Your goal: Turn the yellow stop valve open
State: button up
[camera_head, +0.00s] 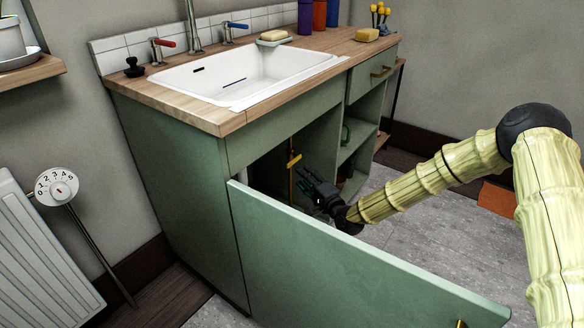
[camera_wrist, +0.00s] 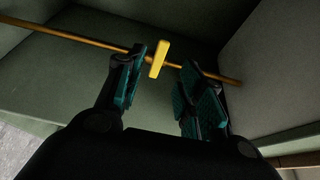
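The yellow stop valve (camera_head: 294,161) sits on a thin brass-coloured pipe (camera_head: 291,185) inside the open cabinet under the sink. In the wrist view its yellow handle (camera_wrist: 159,59) stands across the pipe (camera_wrist: 83,40), not in line with it. My gripper (camera_head: 313,180) reaches into the cabinet. In the wrist view its two teal-padded fingers (camera_wrist: 160,83) are apart, with the handle between and just beyond their tips, closer to the left finger. I cannot tell whether the left finger touches it.
The open green cabinet door (camera_head: 345,265) stands in front of my gripper. The cabinet side wall (camera_wrist: 275,75) is close on the right in the wrist view. Open shelves (camera_head: 357,140) lie right of the compartment. A white sink (camera_head: 245,77) is set in the wooden worktop above.

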aim_at(293, 164)
jog(key=b+x, duration=0.1)
jog(key=x, duration=0.2)
jog(key=b+x, duration=0.1)
jog(key=x, duration=0.2)
jog(key=b+x, duration=0.1)
jog(key=x, duration=0.3)
jog(key=shift+w+d, duration=0.25)
grip_shut()
